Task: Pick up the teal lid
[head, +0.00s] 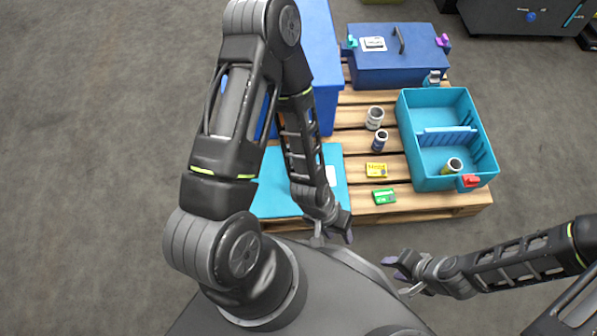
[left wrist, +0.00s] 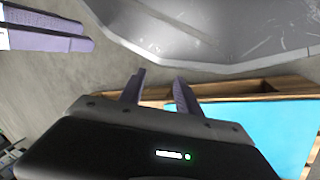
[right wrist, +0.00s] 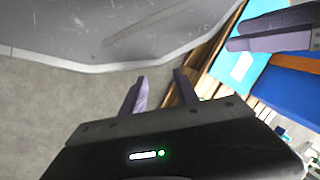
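The teal lid (head: 270,195) is a flat teal panel lying on the near left part of the wooden pallet. My left arm hides part of it, and a white label shows near its right side. It also shows in the left wrist view (left wrist: 262,128) and in the right wrist view (right wrist: 236,72). My left gripper (head: 333,238) is open and empty, just off the pallet's near edge, close to the lid's near right corner. My right gripper (head: 399,274) is open and empty, further right and nearer to me, away from the lid.
A blue lidded box (head: 400,70) stands behind. A tall blue box (head: 318,60) stands behind the lid. Two cans, a yellow box (head: 376,170) and a green box (head: 384,197) lie between.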

